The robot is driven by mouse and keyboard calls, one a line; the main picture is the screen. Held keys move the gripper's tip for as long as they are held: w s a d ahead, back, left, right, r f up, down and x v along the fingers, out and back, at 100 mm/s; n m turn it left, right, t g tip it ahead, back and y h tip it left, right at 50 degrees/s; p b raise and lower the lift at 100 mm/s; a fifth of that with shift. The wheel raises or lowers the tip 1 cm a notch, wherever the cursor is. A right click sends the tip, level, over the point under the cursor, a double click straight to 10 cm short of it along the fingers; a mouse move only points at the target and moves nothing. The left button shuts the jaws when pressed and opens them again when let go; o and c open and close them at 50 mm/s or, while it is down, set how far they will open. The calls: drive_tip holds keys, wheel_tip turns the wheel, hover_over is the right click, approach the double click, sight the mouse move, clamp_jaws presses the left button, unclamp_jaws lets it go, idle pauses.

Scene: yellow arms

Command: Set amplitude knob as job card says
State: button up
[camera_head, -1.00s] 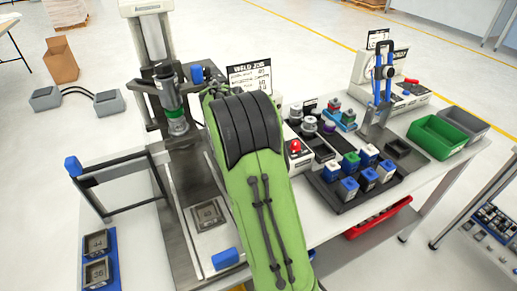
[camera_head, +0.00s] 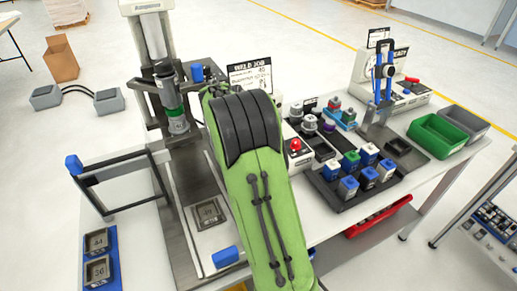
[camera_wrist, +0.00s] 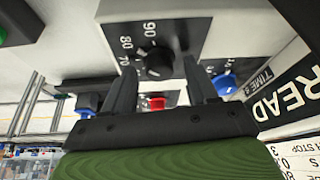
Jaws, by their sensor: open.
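In the wrist view a black amplitude knob (camera_wrist: 155,62) sits on a dark dial plate (camera_wrist: 135,40) with the numbers 70, 80 and 90 showing. My gripper (camera_wrist: 160,70) is open, with its two fingers on either side of the knob. I cannot tell whether either finger touches it. In the head view my green arm hides the gripper and the knob. The job card (camera_head: 250,76), headed WELD JOB, stands behind the arm. Its amplitude line is too small to read surely.
In the wrist view a red knob (camera_wrist: 158,103) and blue knobs (camera_wrist: 224,84) sit near the fingers.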

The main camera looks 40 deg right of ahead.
drive_tip(key=p+v, duration=0.5)
drive_tip(key=v, duration=1)
drive_tip(key=shift+a+r+p, duration=0.2)
drive_tip(key=shift+r+p, duration=0.15)
drive_tip(key=s+a+r+n+t+y, duration=0.2)
drive_tip(key=s+a+r+n+t, duration=0.25)
drive_tip(key=s+a+n, duration=0.65)
drive_tip(key=s+a+f+n+t+y, duration=0.1)
drive_tip(key=s+a+f+n+y, duration=0.1)
drive_tip(key=s+a+n, duration=0.6)
drive_tip(key=shift+s+a+f+n+t, duration=0.35)
drive_tip(key=shift+s+f, duration=0.55)
drive_tip(key=shift+s, duration=0.35)
